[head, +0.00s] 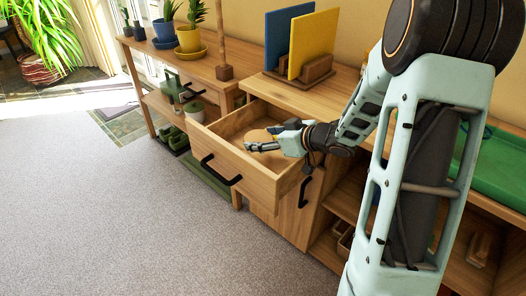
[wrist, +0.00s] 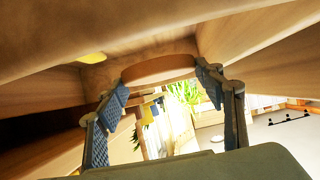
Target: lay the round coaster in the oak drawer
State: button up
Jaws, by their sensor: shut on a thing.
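The oak drawer (head: 229,172) is pulled open from the wooden cabinet, with a black handle on its front. My gripper (head: 262,139) reaches in over the drawer from the right, its fingers low between the drawer walls. The round coaster (head: 257,135), a tan disc, shows at the fingers inside the drawer's outline. In the wrist view the coaster (wrist: 159,67) is seen nearly edge-on between my two fingertips, and my gripper (wrist: 163,82) is shut on it. I cannot tell whether the coaster touches the drawer floor.
A blue and a yellow board (head: 313,43) stand in a wooden holder on the cabinet top behind the drawer. Potted plants (head: 190,38) stand on the bench at the left. A green tray (head: 487,165) lies at the right. Carpet (head: 130,210) in front is clear.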

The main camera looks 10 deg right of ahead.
jog(key=f+b, duration=0.1)
jog(key=f, duration=0.1)
jog(key=w+f+b, duration=0.1)
jog(key=f, duration=0.1)
jog(key=shift+f, duration=0.1)
